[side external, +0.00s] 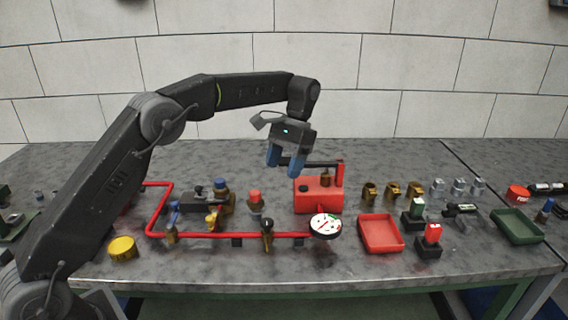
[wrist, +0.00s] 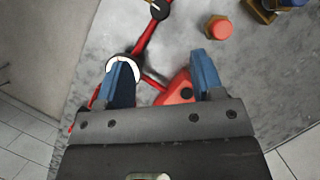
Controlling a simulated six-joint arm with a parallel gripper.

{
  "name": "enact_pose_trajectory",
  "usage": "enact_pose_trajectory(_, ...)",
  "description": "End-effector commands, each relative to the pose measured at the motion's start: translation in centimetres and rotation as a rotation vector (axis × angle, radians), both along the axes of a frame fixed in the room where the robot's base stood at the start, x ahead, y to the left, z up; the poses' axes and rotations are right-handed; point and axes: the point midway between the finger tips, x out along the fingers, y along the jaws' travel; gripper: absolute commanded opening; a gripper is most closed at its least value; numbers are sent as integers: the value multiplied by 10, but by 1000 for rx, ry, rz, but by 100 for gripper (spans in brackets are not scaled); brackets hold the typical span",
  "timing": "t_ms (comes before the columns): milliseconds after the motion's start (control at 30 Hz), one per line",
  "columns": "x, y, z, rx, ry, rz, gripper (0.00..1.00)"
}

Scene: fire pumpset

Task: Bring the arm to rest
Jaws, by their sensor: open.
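My gripper (side external: 285,160) hangs from my bent arm with its blue fingers pointing down, above the red tank unit (side external: 318,197). In the wrist view my gripper's two blue fingers (wrist: 161,82) stand wide apart with nothing held between them. Part of the red tank unit (wrist: 178,92) shows between and beyond the fingers, partly hidden by the gripper body. The white round gauge (side external: 325,226) sits at the end of the red pipe (side external: 200,235). In the wrist view the gauge (wrist: 121,66) is partly covered by the left finger.
Red-capped fitting (side external: 255,202) and several valves stand around the pipe. A yellow cap (side external: 122,248) lies front left. A red tray (side external: 381,234), a red switch (side external: 431,240), brass and silver fittings (side external: 392,190) and a green tray (side external: 517,227) lie to the right.

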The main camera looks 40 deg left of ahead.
Motion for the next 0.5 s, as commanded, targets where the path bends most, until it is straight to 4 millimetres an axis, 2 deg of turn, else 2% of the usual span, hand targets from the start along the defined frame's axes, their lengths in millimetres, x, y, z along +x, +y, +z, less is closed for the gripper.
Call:
enact_pose_trajectory(133, -2, 0, 5, 0, -13, 0, 61)
enact_pose_trajectory(267, -16, -2, 27, 1, -70, 0, 61)
enact_pose_trajectory(367, -37, -3, 51, 2, -147, 0, 61)
enact_pose_trajectory(500, -76, -6, 79, 4, -268, 2, 61)
